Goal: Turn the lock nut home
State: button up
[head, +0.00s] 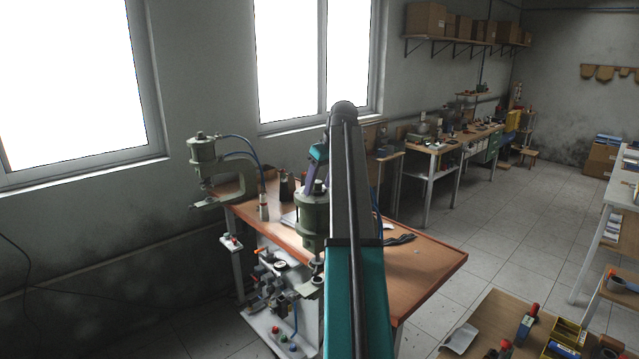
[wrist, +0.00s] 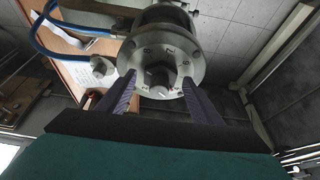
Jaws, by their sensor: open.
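The lock nut (wrist: 158,77) looks like a dark hexagonal piece at the centre of a round pale cap (wrist: 182,55) with marks around its face. My gripper (wrist: 158,84) is open, with one ridged purple finger on each side of the nut and a gap on both sides. I cannot tell whether the fingertips reach down to the nut's height. In the head view, my gripper (head: 316,178) shows as purple fingers above a green press (head: 312,218) on the wooden bench (head: 430,268). My arm hides part of this press, and the nut cannot be made out there.
A second green press (head: 207,160) stands at the bench's left end with a blue hose. Small bottles (head: 287,185) stand between the presses. A lower shelf (head: 262,325) holds valves and fittings. Another table with tools (head: 505,320) is at the lower right. The tiled floor between is clear.

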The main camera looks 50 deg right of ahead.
jog(key=c, duration=1.1)
jog(key=shift+o, duration=0.2)
jog(key=shift+m, duration=0.5)
jog(key=shift+a+f+m+h+b, duration=0.15)
jog(key=shift+m+h+b, duration=0.4)
jog(key=shift+m, duration=0.35)
jog(key=shift+w+a+m+g+h+b, duration=0.15)
jog(key=shift+m+g+h+b, duration=0.25)
jog(key=shift+m, duration=0.8)
jog(key=m, duration=0.2)
jog(key=m+g+h+b, duration=0.1)
jog(key=m, duration=0.1)
jog(key=shift+w+a+m+h, duration=0.15)
jog(key=shift+m+h, duration=0.1)
jog(key=shift+m, duration=0.15)
jog(key=shift+m+g+b, duration=0.3)
jog(key=shift+m+g, duration=0.1)
jog(key=shift+m, duration=0.5)
